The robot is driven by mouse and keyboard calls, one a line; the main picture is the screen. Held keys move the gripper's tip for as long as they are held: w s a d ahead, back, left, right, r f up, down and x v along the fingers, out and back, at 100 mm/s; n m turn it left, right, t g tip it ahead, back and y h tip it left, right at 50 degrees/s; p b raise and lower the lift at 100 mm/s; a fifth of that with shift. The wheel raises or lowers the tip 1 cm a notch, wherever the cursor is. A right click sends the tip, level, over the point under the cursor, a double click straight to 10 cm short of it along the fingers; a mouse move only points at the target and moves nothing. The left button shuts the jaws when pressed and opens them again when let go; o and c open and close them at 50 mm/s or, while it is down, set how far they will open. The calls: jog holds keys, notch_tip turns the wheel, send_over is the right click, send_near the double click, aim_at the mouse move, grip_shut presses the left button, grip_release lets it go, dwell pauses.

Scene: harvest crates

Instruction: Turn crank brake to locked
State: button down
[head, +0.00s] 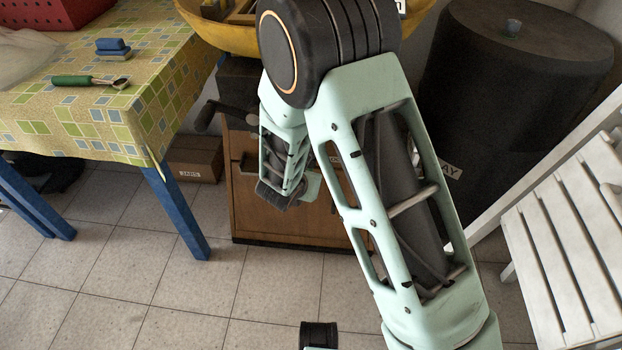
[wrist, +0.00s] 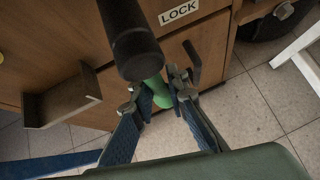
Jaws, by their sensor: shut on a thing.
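The wooden cabinet (head: 305,226) stands in the middle of the head view, partly hidden by my arm. In the wrist view its brown front (wrist: 62,40) carries a white LOCK label (wrist: 178,11). A green grip (wrist: 158,92), apparently the brake handle, sits between my gripper's (wrist: 163,88) fingertips, and the fingers are shut on it. The grip is below and left of the label. A thick dark cylinder (wrist: 131,42), apparently the crank handle, covers part of the grip; the crank (head: 215,112) also shows at the cabinet's left in the head view.
A bracket (wrist: 62,98) juts from the cabinet front. A yellow pan (head: 222,36) sits on top. A cloth-covered table (head: 105,125) with blue legs stands left, a black barrel (head: 510,75) and white slatted chair (head: 565,240) right. A cardboard box (head: 193,158) lies on the floor.

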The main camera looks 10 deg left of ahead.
jog(key=c, duration=2)
grip_release()
jog(key=shift+s+a+f, duration=0.2)
jog(key=shift+s+f, duration=0.3)
jog(key=shift+o, duration=0.2)
jog(key=shift+w+r, duration=0.15)
jog(key=shift+r, duration=0.2)
jog(key=v, duration=1.1)
jog(key=shift+s+r, duration=0.2)
jog(key=shift+s, duration=0.15)
